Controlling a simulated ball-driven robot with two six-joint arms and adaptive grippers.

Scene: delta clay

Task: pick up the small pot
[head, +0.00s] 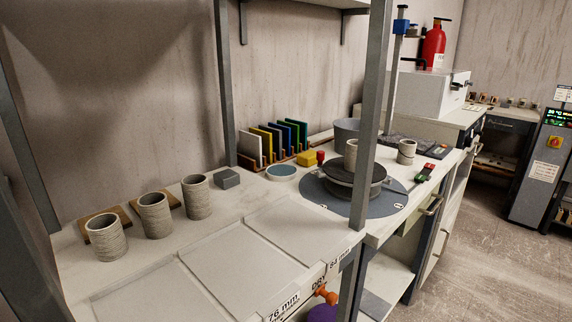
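Several pots are in view, and I cannot tell which is the small pot of the task. One small beige pot (351,151) stands upright on the dark round wheel head (343,181), partly behind a grey post. Another small beige pot (406,152) stands farther right near the back of the worktop. Three larger ribbed grey-beige pots stand upright at the left: a front one (106,237), a middle one (155,215) and a rear one (196,197). Neither of my grippers shows in the head view.
Grey metal posts (371,110) rise in front of the worktop. A grey block (227,179), a shallow round dish (282,172), a rack of coloured cards (268,143) and a yellow block (307,158) lie behind. Flat pale panels (245,252) fill the front left. Open floor (480,240) lies right.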

